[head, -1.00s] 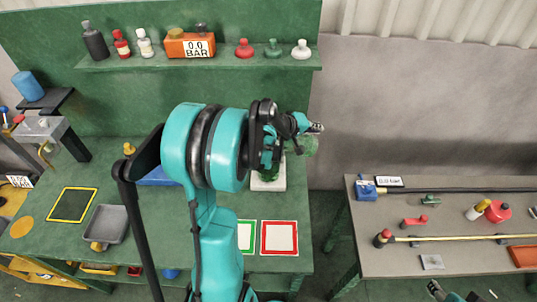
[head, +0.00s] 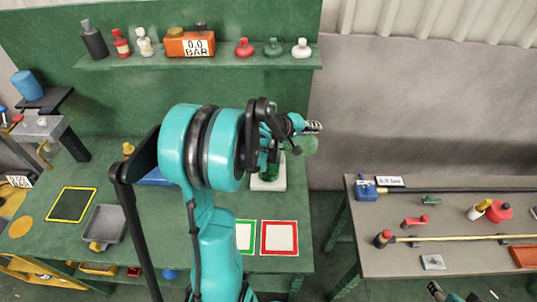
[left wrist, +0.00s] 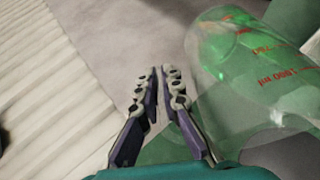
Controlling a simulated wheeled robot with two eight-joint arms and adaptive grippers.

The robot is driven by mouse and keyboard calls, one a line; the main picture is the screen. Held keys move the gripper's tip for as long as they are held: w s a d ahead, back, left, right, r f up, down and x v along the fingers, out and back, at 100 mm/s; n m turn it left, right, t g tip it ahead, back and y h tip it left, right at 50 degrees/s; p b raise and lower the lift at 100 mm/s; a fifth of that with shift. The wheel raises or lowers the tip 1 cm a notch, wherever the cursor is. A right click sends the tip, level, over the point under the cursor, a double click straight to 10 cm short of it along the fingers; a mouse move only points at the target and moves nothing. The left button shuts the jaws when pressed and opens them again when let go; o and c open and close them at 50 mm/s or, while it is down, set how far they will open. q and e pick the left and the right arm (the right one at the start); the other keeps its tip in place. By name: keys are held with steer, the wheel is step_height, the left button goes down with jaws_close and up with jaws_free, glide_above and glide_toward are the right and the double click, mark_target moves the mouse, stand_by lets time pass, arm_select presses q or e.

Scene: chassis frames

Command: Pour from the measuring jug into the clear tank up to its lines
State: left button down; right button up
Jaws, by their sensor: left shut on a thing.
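My left gripper (head: 314,127) is shut on the clear measuring jug (head: 308,146), high over the right end of the green bench. In the left wrist view its fingertips (left wrist: 163,80) are close together beside the jug (left wrist: 250,65), which lies tilted across the picture. The jug has red markings, one reading 1000 ml, and green tint inside. I cannot tell how much liquid it holds or whether any is flowing. The clear tank, with green in it, stands on a white base (head: 268,185); my arm hides most of it. My right gripper (head: 437,289) shows only in part at the bottom edge.
A grey tray (head: 104,228) and several outlined mats, one red (head: 279,238), lie on the bench. A shelf (head: 200,62) behind carries bottles and an orange gauge box (head: 190,43). A grey side table (head: 460,225) with tools stands at right, past a gap.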

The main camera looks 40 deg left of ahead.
arm_select(q)
steer(key=shift+s+a+r+t+b, duration=0.15)
steer(key=shift+s+a+t+b, duration=0.1)
steer(key=shift+t+b, duration=0.15)
stand_by(0.8)
steer(key=shift+w+d+p, duration=0.15)
steer(key=shift+d+p, duration=0.1)
steer(key=shift+p, duration=0.15)
steer(key=shift+w+d+r+g+p, duration=0.1)
steer(key=shift+w+d+g+p, duration=0.25)
steer(key=shift+g+p, duration=0.3)
steer(key=shift+w+d+f+m+g+y, duration=0.1)
steer(key=shift+w+f+m+g+y, duration=0.15)
steer(key=shift+f, duration=0.3)
steer(key=shift+d+f+m+g+y, duration=0.15)
steer(key=shift+f+g, duration=0.15)
steer(key=shift+f, duration=0.2)
steer(key=shift+w+f+b, duration=0.15)
steer(key=shift+f+b, duration=0.2)
steer(key=shift+f, duration=0.15)
steer(key=shift+w+f+g+y, duration=0.1)
steer(key=shift+f+g+y, duration=0.3)
steer(key=shift+f+g, duration=0.15)
steer(key=shift+w+d+f+g, duration=0.25)
steer(key=shift+f+g, duration=0.1)
steer(key=shift+f, duration=0.1)
steer(key=shift+a, duration=0.1)
